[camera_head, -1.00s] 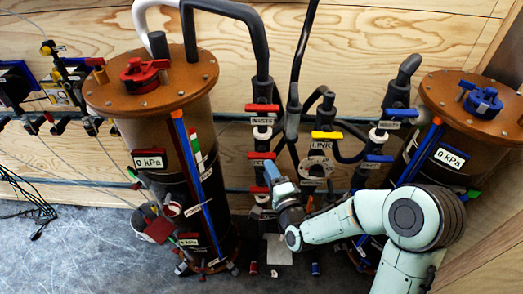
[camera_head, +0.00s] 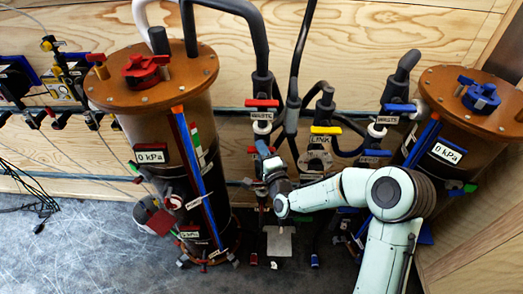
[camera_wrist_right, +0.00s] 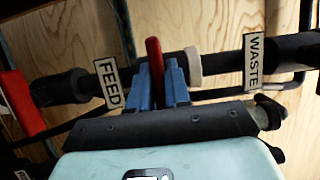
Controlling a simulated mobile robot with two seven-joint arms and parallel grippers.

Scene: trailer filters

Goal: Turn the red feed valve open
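The red feed valve's handle (camera_wrist_right: 154,58) stands between the two blue fingers of my right gripper (camera_wrist_right: 160,85) in the right wrist view, crosswise to the dark pipe. The fingers are close together and appear shut on it, with no clear gap. The FEED label (camera_wrist_right: 108,83) is just left of them. In the head view my right gripper (camera_head: 264,152) reaches the middle pipe column below the red waste valve handle (camera_head: 262,103) and hides most of the feed valve. My left gripper is not in view.
A tall brown filter cylinder with a red-knobbed lid (camera_head: 145,70) stands left, another with a blue knob (camera_head: 481,98) right. A yellow link handle (camera_head: 326,130) and a blue handle (camera_head: 375,153) are close to my right arm.

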